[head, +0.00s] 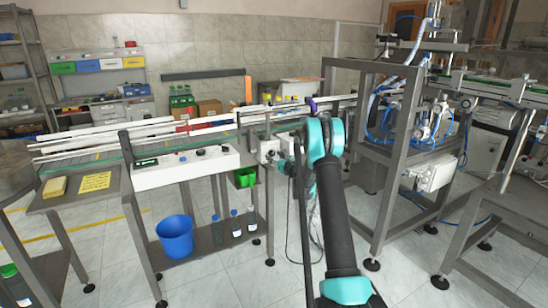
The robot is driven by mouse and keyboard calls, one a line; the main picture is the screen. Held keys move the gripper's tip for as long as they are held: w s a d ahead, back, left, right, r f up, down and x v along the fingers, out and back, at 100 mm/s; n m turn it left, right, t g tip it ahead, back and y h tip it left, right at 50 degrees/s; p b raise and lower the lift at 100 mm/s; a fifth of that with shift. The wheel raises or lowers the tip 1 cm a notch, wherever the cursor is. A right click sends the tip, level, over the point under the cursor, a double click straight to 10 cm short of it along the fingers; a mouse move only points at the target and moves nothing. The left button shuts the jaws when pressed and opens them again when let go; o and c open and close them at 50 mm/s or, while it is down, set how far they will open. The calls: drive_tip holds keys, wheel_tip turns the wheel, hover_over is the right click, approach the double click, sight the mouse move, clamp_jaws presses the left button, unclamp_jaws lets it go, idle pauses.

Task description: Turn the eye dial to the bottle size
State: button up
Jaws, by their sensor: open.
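A white control panel (186,169) is on the front of the conveyor, with a dark display and several small knobs. A small light-coloured box (268,150) with a round dark part on its face is at the conveyor's right end; I cannot tell from here whether this is the eye dial, and no scale marks are readable. My gripper (284,165) shows small and dark beside this box, mostly hidden by my black and teal arm. Its jaws are open; I cannot tell whether it touches the box. Bottles (234,224) stand on the shelf below the conveyor.
The railed conveyor (110,140) runs left to right. A metal machine frame (398,150) stands close on the right.

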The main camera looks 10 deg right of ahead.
drive_tip(key=shift+w+a, duration=0.1)
drive_tip(key=shift+w, duration=0.2)
drive_tip(key=shift+c, duration=0.6)
drive_tip(key=c, duration=1)
drive_tip(key=shift+c, duration=0.2)
